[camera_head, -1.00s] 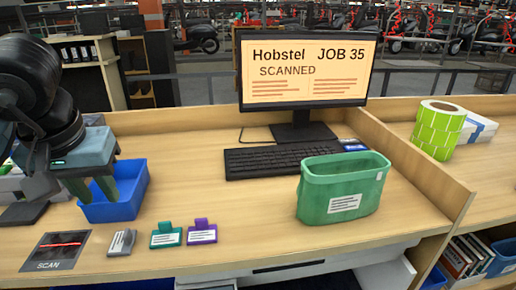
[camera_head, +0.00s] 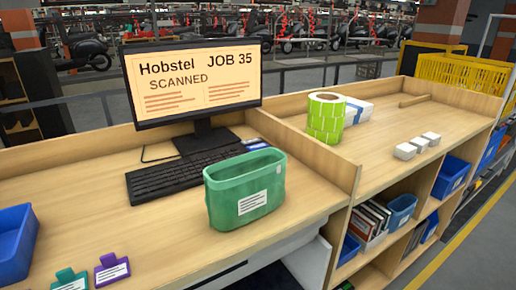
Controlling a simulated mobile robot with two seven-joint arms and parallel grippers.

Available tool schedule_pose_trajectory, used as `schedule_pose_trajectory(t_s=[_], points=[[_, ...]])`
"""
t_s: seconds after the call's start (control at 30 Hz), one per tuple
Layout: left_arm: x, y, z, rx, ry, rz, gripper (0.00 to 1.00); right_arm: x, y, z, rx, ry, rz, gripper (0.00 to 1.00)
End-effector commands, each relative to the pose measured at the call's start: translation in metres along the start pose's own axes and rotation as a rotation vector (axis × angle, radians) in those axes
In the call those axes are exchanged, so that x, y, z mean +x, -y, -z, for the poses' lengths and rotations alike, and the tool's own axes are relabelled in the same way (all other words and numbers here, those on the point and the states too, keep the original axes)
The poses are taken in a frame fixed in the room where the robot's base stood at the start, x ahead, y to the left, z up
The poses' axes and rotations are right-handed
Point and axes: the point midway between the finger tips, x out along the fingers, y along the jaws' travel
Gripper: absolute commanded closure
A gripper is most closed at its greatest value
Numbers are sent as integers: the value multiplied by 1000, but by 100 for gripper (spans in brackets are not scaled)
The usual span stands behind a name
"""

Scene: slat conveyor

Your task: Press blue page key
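A small blue-and-white item (camera_head: 257,145) lies on the desk at the right end of the black keyboard (camera_head: 180,173), just behind the green bin; it is too small to tell whether it is the blue page key. The monitor (camera_head: 196,80) behind the keyboard reads "Hobstel JOB 35 SCANNED". Neither of my grippers is in view.
The green bin (camera_head: 245,192) stands in front of the keyboard's right end. Teal (camera_head: 69,279) and purple (camera_head: 112,270) labelled tags and a blue tray (camera_head: 17,243) are at left. Beyond a wooden divider (camera_head: 310,160) stand a green roll (camera_head: 326,117) and white blocks (camera_head: 418,146).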

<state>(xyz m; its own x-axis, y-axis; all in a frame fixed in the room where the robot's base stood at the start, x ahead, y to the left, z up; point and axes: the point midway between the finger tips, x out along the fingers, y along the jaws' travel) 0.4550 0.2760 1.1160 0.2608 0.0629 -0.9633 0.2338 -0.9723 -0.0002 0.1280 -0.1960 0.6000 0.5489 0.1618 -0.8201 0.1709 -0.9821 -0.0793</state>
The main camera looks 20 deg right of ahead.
Motion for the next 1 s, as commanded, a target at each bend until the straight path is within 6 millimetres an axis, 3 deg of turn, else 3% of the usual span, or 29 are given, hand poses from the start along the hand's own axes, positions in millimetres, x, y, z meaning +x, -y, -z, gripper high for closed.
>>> schedule_pose_trajectory(t_s=[0.03,0.23,1.0], points=[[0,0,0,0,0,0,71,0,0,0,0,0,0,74],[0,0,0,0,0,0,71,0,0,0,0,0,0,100],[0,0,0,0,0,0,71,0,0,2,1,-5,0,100]])
